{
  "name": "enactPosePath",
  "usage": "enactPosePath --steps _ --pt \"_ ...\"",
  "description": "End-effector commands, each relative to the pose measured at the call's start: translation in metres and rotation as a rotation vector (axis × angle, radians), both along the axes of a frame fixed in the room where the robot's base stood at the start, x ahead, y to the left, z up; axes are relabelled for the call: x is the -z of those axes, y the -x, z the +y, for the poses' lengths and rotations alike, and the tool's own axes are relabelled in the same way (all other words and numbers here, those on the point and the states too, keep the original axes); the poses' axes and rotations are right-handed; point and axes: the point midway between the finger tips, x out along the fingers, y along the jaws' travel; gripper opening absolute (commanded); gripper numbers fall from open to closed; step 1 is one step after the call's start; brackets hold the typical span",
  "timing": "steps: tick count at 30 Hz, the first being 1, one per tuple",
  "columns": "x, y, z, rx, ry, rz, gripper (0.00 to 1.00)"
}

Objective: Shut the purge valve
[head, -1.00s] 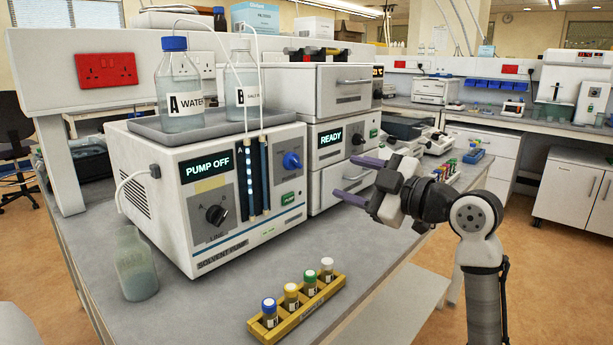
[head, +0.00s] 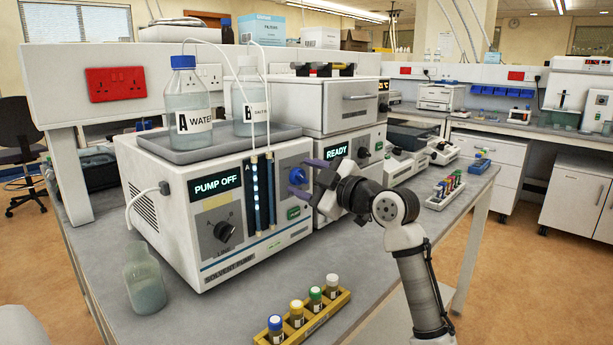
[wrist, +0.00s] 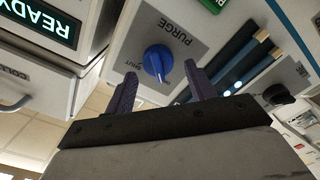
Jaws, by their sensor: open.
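The purge valve is a blue knob (head: 297,176) on the right of the solvent pump's front panel. In the wrist view the blue knob (wrist: 157,62) sits on a grey plate marked PURGE, with SHUT printed at one side. My gripper (head: 308,178) is open and empty, its purple fingers pointing at the knob. In the wrist view the knob lies ahead, between the lines of the two fingertips (wrist: 160,78), and looks apart from them. The solvent pump (head: 225,205) shows PUMP OFF.
Bottle A (head: 187,105) and bottle B (head: 249,100) stand in a tray on the pump, with tubes. A unit reading READY (head: 337,152) stands close on the right. A yellow vial rack (head: 318,322) lies at the front.

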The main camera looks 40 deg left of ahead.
Motion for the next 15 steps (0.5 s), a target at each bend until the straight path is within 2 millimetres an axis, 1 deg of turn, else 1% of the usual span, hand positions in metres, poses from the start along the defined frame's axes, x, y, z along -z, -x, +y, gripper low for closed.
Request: enactPosePath --steps 7,15 --pt "0.0000 0.0001 0.0007 0.000 0.000 -0.001 0.55" --pt "-0.0001 0.0003 0.0004 -0.001 -0.001 0.000 0.20"
